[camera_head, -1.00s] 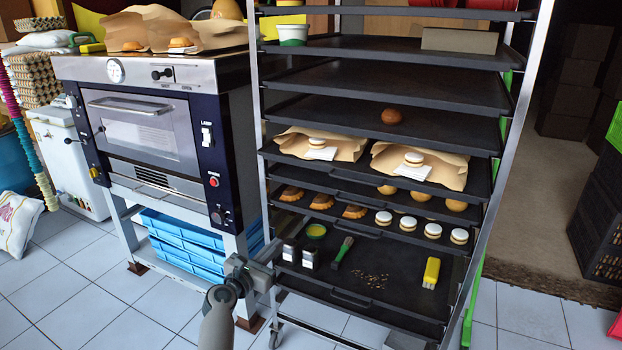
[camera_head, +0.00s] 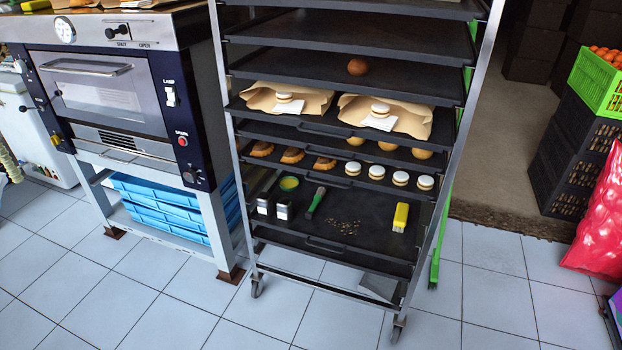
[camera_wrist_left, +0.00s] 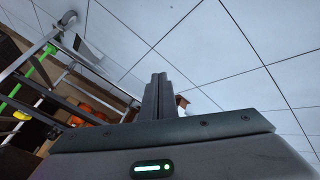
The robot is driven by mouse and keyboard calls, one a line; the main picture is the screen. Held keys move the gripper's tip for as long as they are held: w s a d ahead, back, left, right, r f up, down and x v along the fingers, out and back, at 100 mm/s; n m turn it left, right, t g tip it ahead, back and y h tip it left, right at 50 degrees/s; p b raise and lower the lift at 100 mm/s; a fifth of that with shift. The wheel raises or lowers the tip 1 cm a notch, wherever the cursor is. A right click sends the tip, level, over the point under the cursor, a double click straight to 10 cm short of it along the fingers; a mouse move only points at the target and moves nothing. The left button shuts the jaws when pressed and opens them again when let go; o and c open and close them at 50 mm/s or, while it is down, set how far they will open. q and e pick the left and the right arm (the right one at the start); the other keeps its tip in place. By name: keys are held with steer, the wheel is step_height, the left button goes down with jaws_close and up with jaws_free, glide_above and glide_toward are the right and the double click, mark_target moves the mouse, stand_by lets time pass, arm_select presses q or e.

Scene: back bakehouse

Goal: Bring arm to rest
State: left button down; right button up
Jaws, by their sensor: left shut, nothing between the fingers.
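My left gripper (camera_wrist_left: 158,98) shows in the left wrist view, its two fingers pressed together with nothing between them. It is over the white tiled floor, apart from the rack. No gripper or arm of mine shows in the head view now. The rolling rack (camera_head: 460,130) stands upright in the middle of the head view, with pastries and tools on its trays. Part of its metal frame also shows at the left of the left wrist view (camera_wrist_left: 37,52).
A deck oven (camera_head: 110,90) on a stand with blue crates (camera_head: 165,215) is left of the rack. A green crate (camera_head: 597,82) on black crates (camera_head: 575,160) and a red net sack (camera_head: 600,225) are at the right. The tiled floor in front (camera_head: 290,310) is clear.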

arm_select(q)
steer(key=s+f+m+g, duration=0.1)
steer(key=s+m, duration=0.3)
steer(key=s, duration=0.4)
steer(key=s+f+m+g, duration=0.1)
steer(key=s+f+m, duration=0.3)
steer(key=s, duration=0.4)
steer(key=shift+s+f+m+y+p, duration=0.3)
steer(key=shift+s, duration=0.1)
steer(key=shift+a, duration=0.1)
